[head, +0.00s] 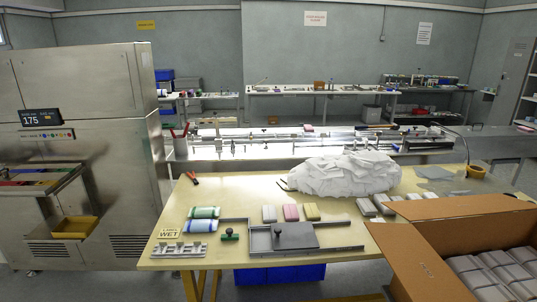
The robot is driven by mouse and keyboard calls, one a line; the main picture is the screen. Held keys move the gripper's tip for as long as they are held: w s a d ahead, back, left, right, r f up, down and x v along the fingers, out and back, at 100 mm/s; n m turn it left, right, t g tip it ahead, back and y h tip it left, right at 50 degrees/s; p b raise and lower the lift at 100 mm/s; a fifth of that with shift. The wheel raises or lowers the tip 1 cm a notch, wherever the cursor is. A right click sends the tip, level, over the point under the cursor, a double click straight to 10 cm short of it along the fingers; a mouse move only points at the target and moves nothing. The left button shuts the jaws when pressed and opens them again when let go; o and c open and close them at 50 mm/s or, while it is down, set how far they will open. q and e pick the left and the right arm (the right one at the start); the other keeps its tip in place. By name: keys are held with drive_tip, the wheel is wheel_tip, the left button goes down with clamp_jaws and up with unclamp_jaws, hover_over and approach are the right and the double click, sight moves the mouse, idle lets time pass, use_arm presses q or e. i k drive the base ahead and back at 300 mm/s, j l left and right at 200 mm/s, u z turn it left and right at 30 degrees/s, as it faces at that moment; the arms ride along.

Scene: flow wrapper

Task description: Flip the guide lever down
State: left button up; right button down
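The flow wrapper (300,140) appears as a long, low metal line with rails and small upright posts behind the wooden table. I cannot tell which of its small parts is the guide lever, or whether that lever is up or down. A red forked part (179,131) stands up near the line's left end. A dark bar with an orange end (378,126) lies along its right half. Neither of my grippers is in view.
The wooden table (350,238) holds a crumpled white sheet (343,174), a grey tray (283,238), coloured packs, red-handled pliers (192,178) and a WET sign (171,233). An open carton (415,250) stands front right. A steel cabinet (90,100) stands left. The table's left-middle is clear.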

sight(216, 120)
drive_tip(key=i+j+u, duration=0.15)
drive_tip(key=i+j, duration=0.45)
drive_tip(key=i+j+u, duration=0.15)
drive_tip(key=i+j, duration=0.4)
drive_tip(key=i, duration=0.25)
